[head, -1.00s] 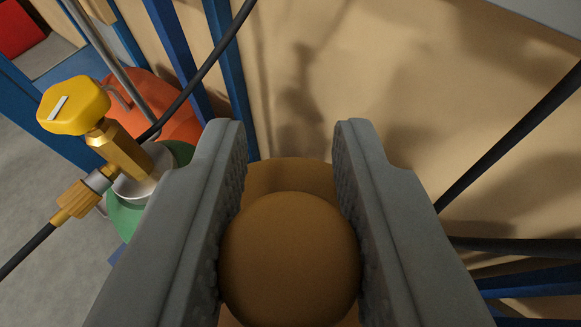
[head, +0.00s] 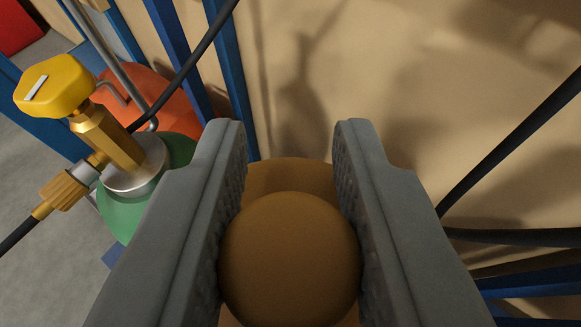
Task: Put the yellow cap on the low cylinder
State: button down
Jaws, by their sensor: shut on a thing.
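My gripper (head: 290,135) is shut on a rounded amber-brown cap (head: 290,255), which I take for the yellow cap. It has a ball-like top and a wider part behind it, and its lower end is hidden. At the left stands a green cylinder (head: 122,220) with a brass valve (head: 108,138) and a yellow handle (head: 55,85). It is apart from the cap, and my left finger covers part of it. An orange-red rounded cylinder (head: 150,98) stands behind it. I cannot tell which one is the low cylinder.
A black hose (head: 195,65) crosses in front of blue uprights (head: 178,55). Another hose leaves the brass valve at lower left. Black hoses (head: 515,140) and blue bars (head: 535,290) lie at right. A tan wall (head: 370,60) stands behind; grey floor shows at left.

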jog(key=shift+f, duration=0.8)
jog(key=c, duration=1.1)
grip_release()
jog(key=shift+s, duration=0.1)
jog(key=v, duration=1.7)
jog(key=a+r+t+h, duration=0.1)
jog(key=a+r+t, duration=0.4)
jog(key=a, duration=0.7)
jog(key=a+r+t+h, duration=0.25)
jog(key=a+r, duration=0.35)
jog(key=a, duration=0.6)
jog(key=s+a+f+g, duration=0.1)
jog(key=s+a+f, duration=0.3)
jog(key=a+f, duration=0.1)
jog(key=s+a+f+g+y, duration=0.1)
jog(key=s+a+f, duration=0.3)
jog(key=a+f, duration=0.1)
jog(key=s+a+f+m+g+y, duration=0.1)
jog(key=s+a+f, duration=0.3)
jog(key=a+f, duration=0.1)
jog(key=shift+s+a+g, duration=0.2)
jog(key=shift+a+g, duration=0.05)
jog(key=shift+a, duration=0.45)
